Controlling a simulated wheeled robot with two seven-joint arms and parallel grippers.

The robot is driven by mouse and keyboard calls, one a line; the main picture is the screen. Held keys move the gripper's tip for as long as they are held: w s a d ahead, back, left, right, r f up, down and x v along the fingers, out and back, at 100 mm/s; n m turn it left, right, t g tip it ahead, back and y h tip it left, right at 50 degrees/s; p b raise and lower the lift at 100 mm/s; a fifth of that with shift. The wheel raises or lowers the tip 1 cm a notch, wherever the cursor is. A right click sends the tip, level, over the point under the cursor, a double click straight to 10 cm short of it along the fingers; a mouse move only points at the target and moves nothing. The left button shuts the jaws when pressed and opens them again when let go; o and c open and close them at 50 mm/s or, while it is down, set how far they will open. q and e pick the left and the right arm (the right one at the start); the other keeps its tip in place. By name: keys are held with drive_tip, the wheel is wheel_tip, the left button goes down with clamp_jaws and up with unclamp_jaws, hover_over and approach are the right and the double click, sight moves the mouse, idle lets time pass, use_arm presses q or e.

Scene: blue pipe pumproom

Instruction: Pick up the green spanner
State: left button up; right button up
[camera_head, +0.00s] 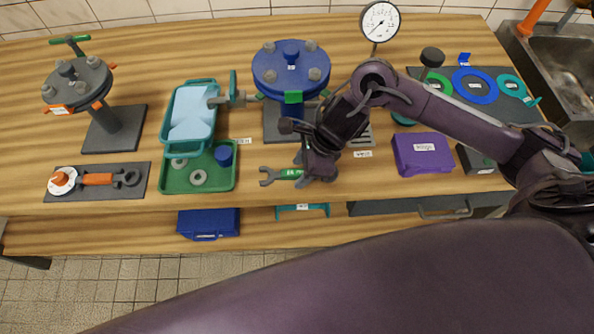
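The green spanner (289,174) lies near the front edge of the wooden bench, left of centre-right. Its grey open jaw points left, and its green handle carries a white label. My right gripper (314,178) is down at the spanner's right part and hides that end. The fingers are dark and small here, so I cannot tell whether they are closed on the handle or open around it. I cannot tell whether the spanner touches the bench. My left gripper is not in view.
A blue flanged stand (291,72) rises just behind the gripper. A green tray (199,180) with rings and a blue cup is to the left. A purple box (422,154) is to the right. A pressure gauge (380,22) stands at the back. A sink (558,55) is at far right.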

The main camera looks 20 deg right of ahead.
drive_tip(key=c, duration=0.5)
clamp_jaws()
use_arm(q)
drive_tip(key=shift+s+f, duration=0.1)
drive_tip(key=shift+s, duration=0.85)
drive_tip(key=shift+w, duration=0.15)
use_arm(e)
drive_tip(key=shift+r, duration=0.2)
